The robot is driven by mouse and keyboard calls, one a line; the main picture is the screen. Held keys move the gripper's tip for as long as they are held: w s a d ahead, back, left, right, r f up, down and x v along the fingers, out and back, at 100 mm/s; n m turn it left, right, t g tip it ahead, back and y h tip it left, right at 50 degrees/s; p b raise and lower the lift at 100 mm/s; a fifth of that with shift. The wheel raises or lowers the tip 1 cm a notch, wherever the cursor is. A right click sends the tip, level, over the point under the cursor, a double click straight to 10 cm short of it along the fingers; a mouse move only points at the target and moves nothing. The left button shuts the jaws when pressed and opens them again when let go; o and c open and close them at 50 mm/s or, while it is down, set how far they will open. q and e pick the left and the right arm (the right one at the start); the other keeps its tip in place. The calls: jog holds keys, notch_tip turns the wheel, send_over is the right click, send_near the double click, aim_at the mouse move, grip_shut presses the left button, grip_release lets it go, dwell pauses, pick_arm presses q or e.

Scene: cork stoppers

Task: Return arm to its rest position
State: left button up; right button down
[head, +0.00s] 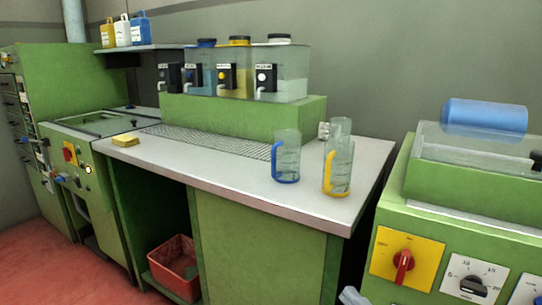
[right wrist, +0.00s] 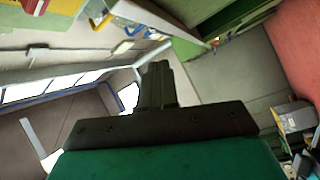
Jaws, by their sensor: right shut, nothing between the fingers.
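My right gripper (right wrist: 158,66) shows in the right wrist view as dark fingers pressed together, with nothing between them. Its dark mount and a green part of my own wrist fill the bottom of that view. The fingers touch nothing that I can make out, and the room behind them looks tilted. In the head view I cannot clearly make out either gripper. My left gripper is in neither view. I see no cork stoppers.
A grey-topped green bench (head: 240,186) holds a blue-handled jug (head: 288,150), a yellow-handled jug (head: 341,165) and a yellow sponge (head: 125,140). Clear tanks (head: 293,75) stand at its back. A green machine (head: 455,225) stands at right. A red bin (head: 172,270) sits below the bench.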

jog(key=s+f+m+g+h, duration=0.35)
jog(key=s+f+m, duration=0.25)
jog(key=f+m, duration=0.3)
jog(key=s+f+m+g+h, duration=0.2)
jog(key=s+f+m+g, duration=0.3)
jog(key=f, duration=0.6)
pick_arm(q)
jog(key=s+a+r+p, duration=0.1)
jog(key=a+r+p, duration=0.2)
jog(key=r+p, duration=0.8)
jog(key=p, duration=0.5)
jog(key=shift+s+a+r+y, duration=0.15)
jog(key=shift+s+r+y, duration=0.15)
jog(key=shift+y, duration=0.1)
pick_arm(e)
jog(key=s+d+r+m+t, duration=0.1)
jog(key=d+r, duration=0.2)
jog(key=r, duration=0.9)
jog(key=shift+d+r+t+h, duration=0.2)
jog(key=shift+d+t+h, duration=0.15)
jog(key=shift+d, duration=0.05)
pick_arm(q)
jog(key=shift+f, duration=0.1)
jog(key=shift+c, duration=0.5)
pick_arm(e)
jog(key=shift+s, duration=0.1)
